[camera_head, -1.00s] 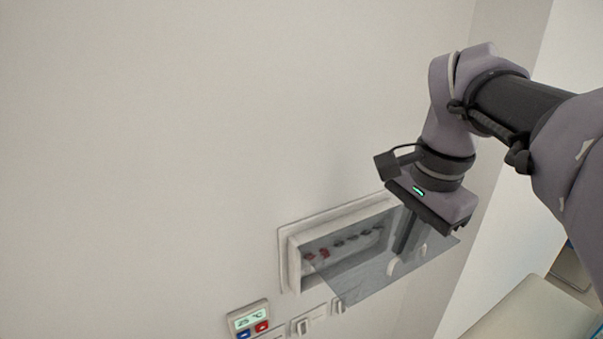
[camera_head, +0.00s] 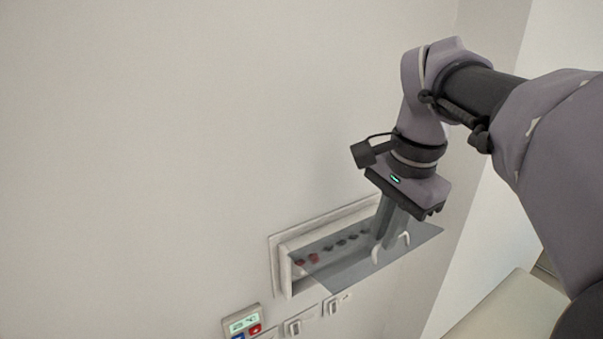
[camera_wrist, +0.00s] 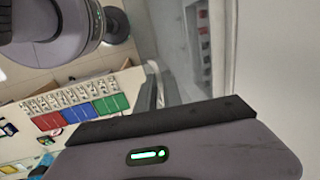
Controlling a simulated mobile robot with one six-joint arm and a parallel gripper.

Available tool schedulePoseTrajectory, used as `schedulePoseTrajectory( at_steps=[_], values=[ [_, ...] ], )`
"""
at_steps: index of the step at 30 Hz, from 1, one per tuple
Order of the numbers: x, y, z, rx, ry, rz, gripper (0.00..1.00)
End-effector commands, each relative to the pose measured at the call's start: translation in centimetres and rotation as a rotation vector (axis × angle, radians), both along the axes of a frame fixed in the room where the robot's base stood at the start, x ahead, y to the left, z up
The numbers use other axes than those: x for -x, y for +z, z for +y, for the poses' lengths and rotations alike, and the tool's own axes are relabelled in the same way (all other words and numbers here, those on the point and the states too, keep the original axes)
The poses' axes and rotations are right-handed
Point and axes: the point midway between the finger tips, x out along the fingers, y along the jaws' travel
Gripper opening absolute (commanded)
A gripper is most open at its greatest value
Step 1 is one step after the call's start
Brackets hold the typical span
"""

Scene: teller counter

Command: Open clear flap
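The clear flap (camera_head: 345,270) is a tinted see-through panel on a white wall box (camera_head: 284,270). It stands raised, sloping outward from the wall. Red and dark round parts (camera_head: 314,258) show through it inside the box. My gripper (camera_head: 386,240) points down at the flap's right part, its grey fingers close together. Two pale curved pieces show beside the fingertips; I cannot tell whether they belong to the flap or the fingers. Contact and the gap between the fingers are unclear. In the wrist view the fingers (camera_wrist: 155,88) are partly hidden by the gripper body.
A small panel with a lit display and blue and red buttons (camera_head: 243,321) is on the wall below left of the box. Switches (camera_head: 332,305) sit below the box. A pale surface (camera_head: 500,315) lies at lower right. The wall left is bare.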

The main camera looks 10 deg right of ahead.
Motion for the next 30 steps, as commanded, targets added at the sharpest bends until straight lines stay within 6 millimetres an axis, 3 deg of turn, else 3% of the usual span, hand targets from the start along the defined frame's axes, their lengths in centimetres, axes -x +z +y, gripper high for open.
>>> schedulePoseTrajectory(
  at_steps=[3, 17, 20, 23, 30],
  values=[
    [0.0, -0.1, 0.0, 0.0, 0.0, 0.001, 0.29],
    [0.1, 0.4, -0.1, 0.001, 0.0, 0.001, 0.29],
    [0.2, 1.9, -0.2, 0.002, 0.0, -0.002, 0.29],
    [0.6, 4.6, -0.3, 0.002, -0.001, -0.003, 0.29],
    [1.8, 12.6, -0.7, 0.002, -0.002, -0.005, 0.29]
  ],
)
